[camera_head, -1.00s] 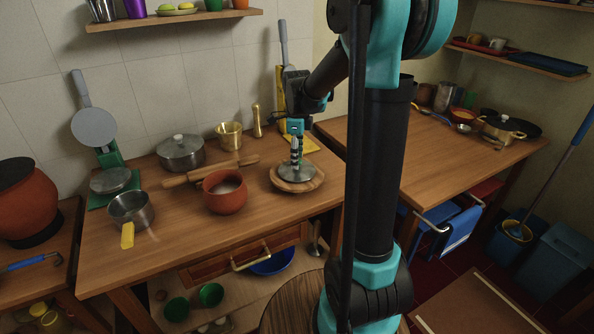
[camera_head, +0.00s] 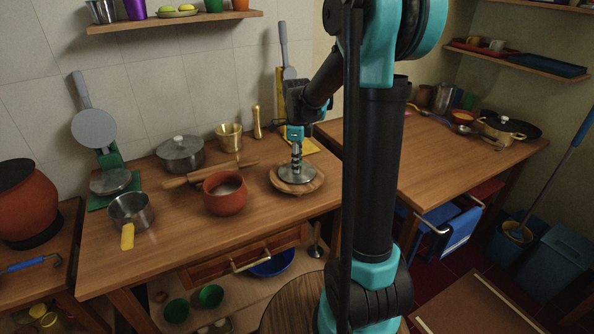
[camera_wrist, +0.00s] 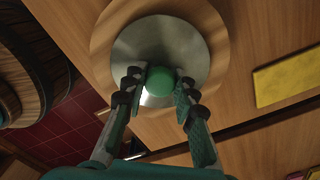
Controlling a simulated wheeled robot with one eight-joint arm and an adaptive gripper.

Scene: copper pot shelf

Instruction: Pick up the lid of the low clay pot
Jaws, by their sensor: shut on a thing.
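A round grey metal lid (camera_head: 293,175) with a green knob (camera_wrist: 159,81) sits over a round wooden board (camera_head: 318,184) on the counter. In the wrist view the lid (camera_wrist: 128,50) is a shiny disc on the pale wood. My gripper (camera_wrist: 160,84) is above it, its fingertips on either side of the green knob, shut on it. In the head view my gripper (camera_head: 296,158) points straight down at the lid. I cannot tell whether the lid is clear of the board. The low red-brown clay pot (camera_head: 225,198) stands open to the left, with no lid on it.
A rolling pin (camera_head: 190,179) lies behind the clay pot. A yellow board (camera_wrist: 287,78) is near the lid. The front counter strip is clear.

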